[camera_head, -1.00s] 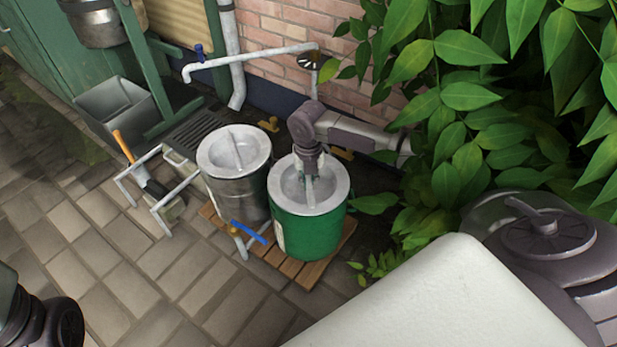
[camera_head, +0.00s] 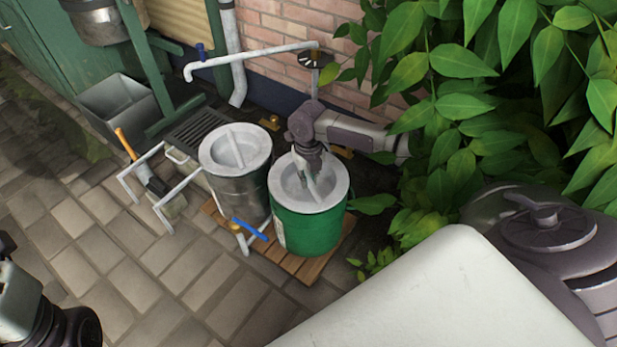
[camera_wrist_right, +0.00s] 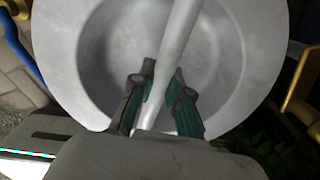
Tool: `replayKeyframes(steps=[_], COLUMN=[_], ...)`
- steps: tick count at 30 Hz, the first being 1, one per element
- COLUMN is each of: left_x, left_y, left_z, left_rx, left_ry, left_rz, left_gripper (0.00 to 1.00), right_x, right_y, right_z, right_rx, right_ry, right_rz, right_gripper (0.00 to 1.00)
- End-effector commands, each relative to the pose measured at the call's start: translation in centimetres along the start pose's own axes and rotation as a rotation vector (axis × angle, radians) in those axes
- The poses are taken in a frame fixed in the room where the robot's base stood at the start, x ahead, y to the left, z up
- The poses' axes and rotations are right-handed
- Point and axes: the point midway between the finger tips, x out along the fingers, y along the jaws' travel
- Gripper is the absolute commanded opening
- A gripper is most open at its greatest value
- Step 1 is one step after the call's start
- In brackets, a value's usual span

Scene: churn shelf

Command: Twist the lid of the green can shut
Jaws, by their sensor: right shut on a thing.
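The green can (camera_head: 312,232) stands upright on a wooden pallet, with its grey lid (camera_head: 336,192) seated on top. The lid is dished and has a bar handle across it. My right gripper (camera_head: 312,180) reaches down into the dish from behind. In the right wrist view, my right gripper (camera_wrist_right: 160,98) is shut on the bar handle (camera_wrist_right: 178,48), one finger on each side of it. The lid's pale rim (camera_wrist_right: 262,50) fills most of that view. Only part of my left arm shows at the lower left of the head view; its fingertips are not in view.
A bare metal can (camera_head: 240,190) with a similar lid stands close on the left. A blue-handled tap (camera_head: 250,229) is in front of the cans. The wooden pallet (camera_head: 300,268) lies beneath them. Leaves (camera_head: 470,130) crowd the right; paving (camera_head: 150,250) at front left is clear.

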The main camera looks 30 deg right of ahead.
Motion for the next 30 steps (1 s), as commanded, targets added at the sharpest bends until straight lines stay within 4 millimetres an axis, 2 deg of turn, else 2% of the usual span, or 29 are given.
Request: replayKeyframes(steps=[6, 12, 13, 17, 18, 26, 30], left_x=[0.6, -0.1, -0.1, -0.1, -0.1, 0.1, 0.1], left_y=[0.0, 0.0, 0.0, 0.0, -0.1, -0.1, -0.1], left_z=[-0.2, -0.1, -0.1, -0.1, -0.1, -0.2, -0.2], left_rx=[0.000, -0.002, -0.002, -0.001, -0.001, 0.001, 0.001], left_ry=[0.008, -0.011, -0.012, -0.012, -0.012, -0.003, -0.004], left_rz=[0.001, -0.006, -0.006, -0.006, -0.005, -0.001, -0.002], left_gripper=[0.44, 0.44, 0.44, 0.44, 0.44, 0.44, 0.44], right_x=[-0.3, -0.2, -0.2, -0.1, -0.1, -0.1, -1.1], right_y=[0.0, 0.0, 0.0, 0.0, 0.0, -0.1, -0.1], right_z=[0.1, 0.1, 0.1, 0.1, 0.1, 0.0, 0.1], right_rx=[-0.052, -0.067, -0.067, -0.066, -0.066, -0.065, -0.065], right_ry=[-0.003, -0.003, -0.003, -0.002, -0.002, -0.001, -0.002], right_rz=[0.001, 0.001, 0.001, 0.001, 0.001, 0.000, 0.000], right_gripper=[0.00, 0.00, 0.20, 0.42, 0.45, 0.45, 0.45])
